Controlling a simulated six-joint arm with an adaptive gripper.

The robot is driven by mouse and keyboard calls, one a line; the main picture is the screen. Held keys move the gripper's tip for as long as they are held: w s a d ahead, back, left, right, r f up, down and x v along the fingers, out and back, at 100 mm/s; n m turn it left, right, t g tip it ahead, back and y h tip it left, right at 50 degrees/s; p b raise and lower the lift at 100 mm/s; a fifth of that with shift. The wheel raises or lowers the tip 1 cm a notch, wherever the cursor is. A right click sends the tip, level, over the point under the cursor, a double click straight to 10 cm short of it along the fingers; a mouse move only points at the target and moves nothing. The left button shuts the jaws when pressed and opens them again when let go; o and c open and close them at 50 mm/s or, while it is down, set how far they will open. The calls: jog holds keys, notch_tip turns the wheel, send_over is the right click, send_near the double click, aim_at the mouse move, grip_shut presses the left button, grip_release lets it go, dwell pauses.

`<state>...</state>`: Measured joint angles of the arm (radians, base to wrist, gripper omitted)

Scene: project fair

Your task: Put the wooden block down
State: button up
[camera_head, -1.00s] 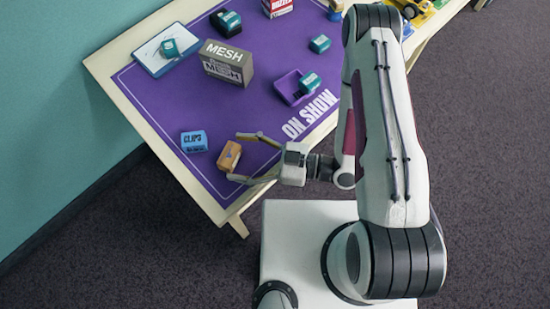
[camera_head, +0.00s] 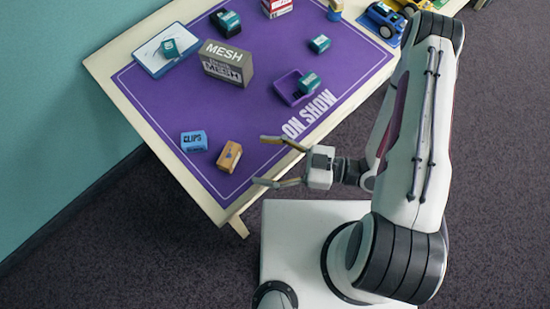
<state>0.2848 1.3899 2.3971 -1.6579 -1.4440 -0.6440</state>
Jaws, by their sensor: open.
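The wooden block (camera_head: 229,157) is a small orange-brown block with a dark mark on one face. It rests on the purple mat (camera_head: 290,45) near the table's front left corner, just right of the blue clips box (camera_head: 194,141). My gripper (camera_head: 258,160) is open and empty. Its fingers point left toward the block, with a clear gap between them and it.
A grey mesh box (camera_head: 228,64) stands mid-mat. A purple tray (camera_head: 287,89) with a teal item (camera_head: 308,83) lies to its right. A white-and-blue tray (camera_head: 152,56) is at the back left. A blue toy vehicle (camera_head: 384,19) stands at the right.

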jog(key=shift+s+d, duration=0.15)
jog(key=shift+d, duration=1)
dwell(0.4)
